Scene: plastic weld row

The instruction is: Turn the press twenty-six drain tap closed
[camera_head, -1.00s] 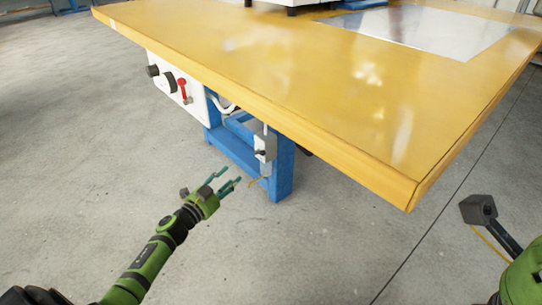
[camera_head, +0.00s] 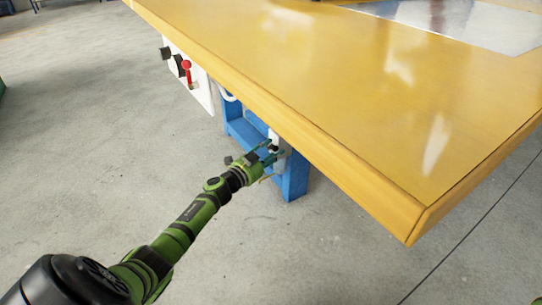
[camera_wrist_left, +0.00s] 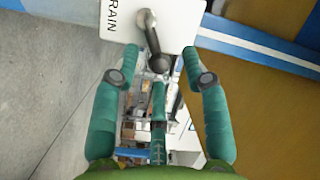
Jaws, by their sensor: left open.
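The drain tap's white plate (camera_wrist_left: 178,14) is at the top of the left wrist view, with the letters "RAIN" at its left edge. The tap lever (camera_wrist_left: 153,38) is grey metal with a dark round knob at its end, pointing down the picture. My left gripper (camera_wrist_left: 160,60) is open, its two green fingers on either side of the knob with visible gaps. I cannot tell if the knob is at fingertip depth. In the head view my left gripper (camera_head: 273,151) is at the blue leg under the table edge, mostly hiding the tap.
The yellow tabletop (camera_head: 330,90) overhangs the tap and the blue leg (camera_head: 294,180). A white panel (camera_head: 203,90) with black knobs and a red-handled lever (camera_head: 187,70) is farther left under the edge. The grey floor (camera_head: 330,245) in front is clear.

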